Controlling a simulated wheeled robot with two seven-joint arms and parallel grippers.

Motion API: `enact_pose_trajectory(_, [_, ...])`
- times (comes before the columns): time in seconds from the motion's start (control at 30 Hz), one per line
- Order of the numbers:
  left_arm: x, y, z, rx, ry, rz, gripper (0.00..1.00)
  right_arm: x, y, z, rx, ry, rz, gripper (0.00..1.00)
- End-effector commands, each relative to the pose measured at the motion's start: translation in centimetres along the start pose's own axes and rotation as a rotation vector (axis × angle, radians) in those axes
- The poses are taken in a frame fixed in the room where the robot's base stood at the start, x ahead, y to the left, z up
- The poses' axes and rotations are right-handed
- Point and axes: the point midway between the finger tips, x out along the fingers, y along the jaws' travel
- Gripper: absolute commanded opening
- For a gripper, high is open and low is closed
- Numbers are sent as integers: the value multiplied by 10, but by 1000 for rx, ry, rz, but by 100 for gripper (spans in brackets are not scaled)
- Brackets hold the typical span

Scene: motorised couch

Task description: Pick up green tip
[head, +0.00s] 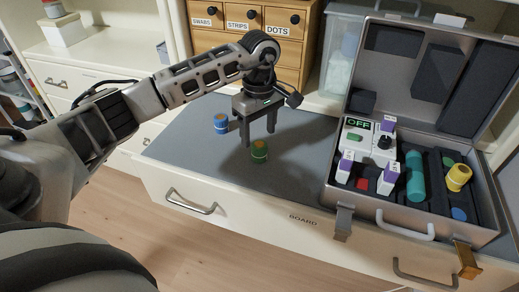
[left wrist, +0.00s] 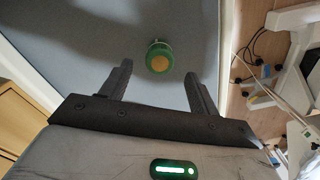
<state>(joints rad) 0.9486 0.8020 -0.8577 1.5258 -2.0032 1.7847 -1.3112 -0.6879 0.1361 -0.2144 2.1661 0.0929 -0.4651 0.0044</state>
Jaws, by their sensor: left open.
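The green tip (head: 259,152), a small green cylinder with a tan band, stands on the grey mat of the counter. It also shows in the left wrist view (left wrist: 159,57), beyond the fingertips and roughly centred between them. My left gripper (head: 258,138) points down just above and behind the green tip. Its two fingers are apart and empty, as the left wrist view also shows (left wrist: 156,80). My right gripper is in neither view.
A blue tip (head: 221,123) stands left of my left gripper. An open case (head: 400,222) at the right holds a control box marked OFF (head: 362,140), purple-topped boxes, a teal cylinder (head: 415,178) and a yellow tip (head: 458,177). Wooden drawers (head: 240,48) stand behind.

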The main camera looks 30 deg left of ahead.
Motion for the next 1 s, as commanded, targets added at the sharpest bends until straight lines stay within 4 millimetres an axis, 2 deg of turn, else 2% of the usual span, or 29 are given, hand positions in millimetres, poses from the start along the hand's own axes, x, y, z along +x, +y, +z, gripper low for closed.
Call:
enact_pose_trajectory(0.33, [45, 0, 2, 0, -2, -4, 61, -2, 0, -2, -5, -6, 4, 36])
enact_pose_trajectory(0.67, [52, 1, 1, 0, 0, -1, 61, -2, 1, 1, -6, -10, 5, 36])
enact_pose_trajectory(0.83, [52, 1, 1, 0, 0, -1, 14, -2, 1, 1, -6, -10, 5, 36])
enact_pose_trajectory(1.0, [52, 1, 1, 0, 0, -1, 14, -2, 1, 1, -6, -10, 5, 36])
